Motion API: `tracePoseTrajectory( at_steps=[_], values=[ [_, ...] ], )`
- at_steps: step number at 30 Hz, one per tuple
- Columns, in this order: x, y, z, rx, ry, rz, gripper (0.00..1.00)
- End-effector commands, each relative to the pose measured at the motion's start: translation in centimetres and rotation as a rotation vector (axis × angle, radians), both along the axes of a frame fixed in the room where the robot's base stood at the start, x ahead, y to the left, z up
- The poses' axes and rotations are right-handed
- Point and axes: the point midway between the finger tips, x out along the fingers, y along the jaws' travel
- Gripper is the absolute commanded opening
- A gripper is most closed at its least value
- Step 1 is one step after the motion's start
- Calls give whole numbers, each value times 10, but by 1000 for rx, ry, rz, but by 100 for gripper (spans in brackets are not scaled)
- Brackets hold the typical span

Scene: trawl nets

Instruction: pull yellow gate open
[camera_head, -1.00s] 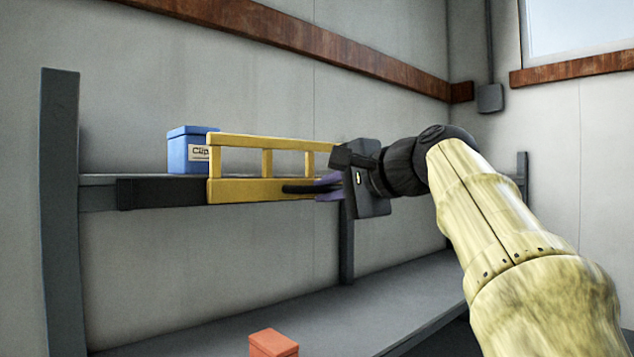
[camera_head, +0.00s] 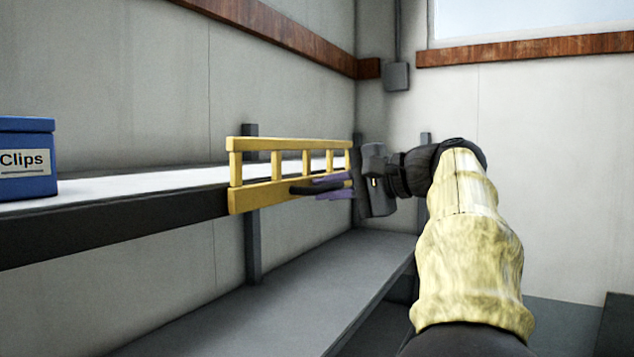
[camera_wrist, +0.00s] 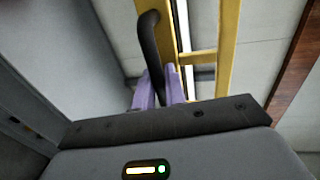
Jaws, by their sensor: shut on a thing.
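The yellow gate (camera_head: 263,194) is a barred panel along the front edge of the upper shelf, on its right part in the head view. It also fills the top of the wrist view (camera_wrist: 226,45). A dark curved handle (camera_head: 310,188) sticks out from its lower rail; in the wrist view the handle (camera_wrist: 149,48) arches down to my fingers. My gripper (camera_head: 335,185) has purple fingers and is shut on the handle. In the wrist view the fingertips (camera_wrist: 158,85) close around the handle's lower end, which they partly hide.
The grey upper shelf (camera_head: 110,220) runs left of the gate. A blue box labelled Clips (camera_head: 25,185) stands on it at the far left. A lower shelf (camera_head: 270,295) lies below, and its visible part is bare. A wall with a wooden rail stands behind.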

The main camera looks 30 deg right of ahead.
Motion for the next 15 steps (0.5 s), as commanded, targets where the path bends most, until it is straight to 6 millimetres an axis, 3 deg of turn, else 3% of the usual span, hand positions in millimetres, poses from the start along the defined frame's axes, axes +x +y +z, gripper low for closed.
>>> tracePoseTrajectory(
  at_steps=[11,12,15],
  values=[
    [1,0,-3,2,6,9,0],
    [1,0,-3,2,6,8,17],
    [0,-1,-2,1,6,5,17]
  ],
)
